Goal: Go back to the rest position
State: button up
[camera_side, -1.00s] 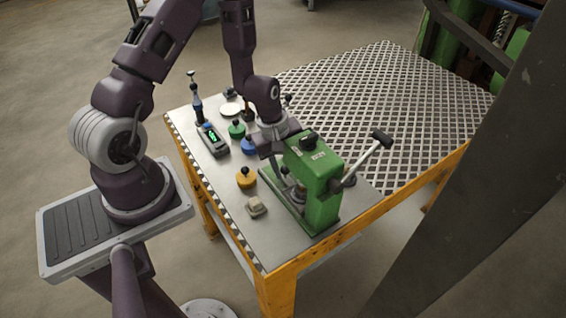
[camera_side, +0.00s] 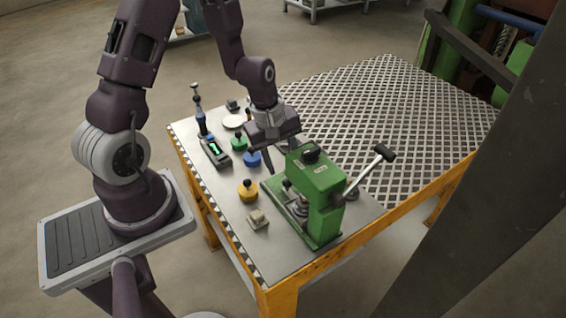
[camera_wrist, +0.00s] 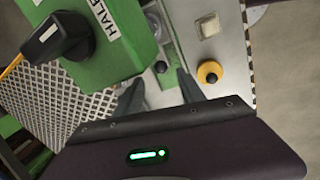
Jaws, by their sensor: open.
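My gripper (camera_side: 283,160) is open, just behind and above the green press (camera_side: 322,212) at the table's near end. Nothing shows between its fingers. In the wrist view the two dark fingers of my gripper (camera_wrist: 160,84) stand apart, with part of the green press (camera_wrist: 113,50) and its dark knob close by. The press's lever (camera_side: 370,168) points up and to the right. A dark round part sits in the press base between its uprights.
Yellow (camera_side: 248,191), blue (camera_side: 252,158) and green (camera_side: 239,142) knobbed pieces stand left of the press, with a pale block (camera_side: 258,219). A gauge with a green display (camera_side: 215,152) lies behind them. The grating (camera_side: 390,115) at the back is clear.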

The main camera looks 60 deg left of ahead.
jog(key=shift+w+a+r, duration=0.15)
jog(key=shift+w+r, duration=0.05)
jog(key=shift+r, duration=0.05)
jog(key=d+r+m+t, duration=0.1)
jog(key=d+r+m, duration=0.15)
jog(key=r, duration=0.45)
jog(key=d+r+m+t, duration=0.1)
jog(key=r+m, duration=0.2)
jog(key=r, duration=0.4)
jog(key=s+d+r+m, duration=0.2)
jog(key=s+r+m, duration=0.3)
jog(key=s, duration=0.3)
jog(key=s+d+r+m+t, duration=0.1)
jog(key=s+r+m, duration=0.3)
jog(key=s, duration=0.5)
jog(key=shift+d+r+m, duration=0.4)
jog(key=shift+d+m, duration=0.05)
jog(key=shift+m, duration=0.2)
